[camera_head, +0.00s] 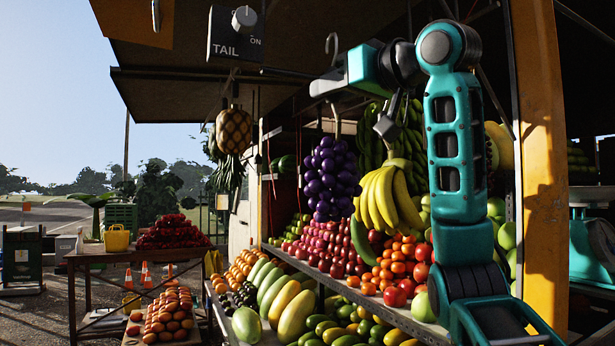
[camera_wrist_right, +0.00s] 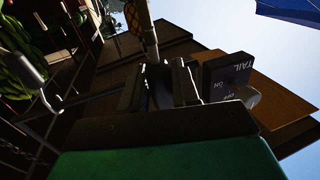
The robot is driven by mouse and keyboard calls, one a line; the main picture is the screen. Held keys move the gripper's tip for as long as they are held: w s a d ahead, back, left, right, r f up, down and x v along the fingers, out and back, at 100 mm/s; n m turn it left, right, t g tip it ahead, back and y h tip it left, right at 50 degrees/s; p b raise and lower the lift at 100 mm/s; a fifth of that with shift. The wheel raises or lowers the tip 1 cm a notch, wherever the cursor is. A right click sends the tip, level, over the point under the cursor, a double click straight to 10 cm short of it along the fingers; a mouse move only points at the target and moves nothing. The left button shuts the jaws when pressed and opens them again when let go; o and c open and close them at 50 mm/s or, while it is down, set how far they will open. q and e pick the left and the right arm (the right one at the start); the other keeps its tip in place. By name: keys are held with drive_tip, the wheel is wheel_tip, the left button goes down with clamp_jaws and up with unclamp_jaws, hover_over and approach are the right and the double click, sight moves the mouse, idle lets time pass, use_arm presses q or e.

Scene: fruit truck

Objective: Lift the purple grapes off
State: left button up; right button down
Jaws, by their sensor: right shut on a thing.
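The purple grapes (camera_head: 330,180) hang as a large bunch in the middle of the head view, in front of the fruit shelves. Their stem rises toward my right gripper (camera_head: 326,86), which is above the bunch. In the wrist view the right gripper (camera_wrist_right: 160,88) is shut, with a tan rod that looks like the stem running from its fingers to the top edge. The grapes' berries are not clear in the wrist view. A grey metal hook (camera_head: 333,48) shows just above the gripper; whether it touches the stem is unclear. My left gripper is out of view.
A pineapple (camera_head: 234,131) hangs to the left under the "TAIL" switch box (camera_head: 235,34). Yellow bananas (camera_head: 388,200) hang close on the right. Fruit shelves (camera_head: 345,288) lie below and a yellow post (camera_head: 541,170) stands right. Open air lies between pineapple and grapes.

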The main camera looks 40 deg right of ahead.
drive_tip(key=shift+s+a, duration=0.25)
drive_tip(key=shift+s, duration=0.5)
drive_tip(key=shift+s+a, duration=0.2)
drive_tip(key=shift+s, duration=0.6)
drive_tip(key=shift+s+a, duration=0.25)
drive_tip(key=shift+s, duration=0.5)
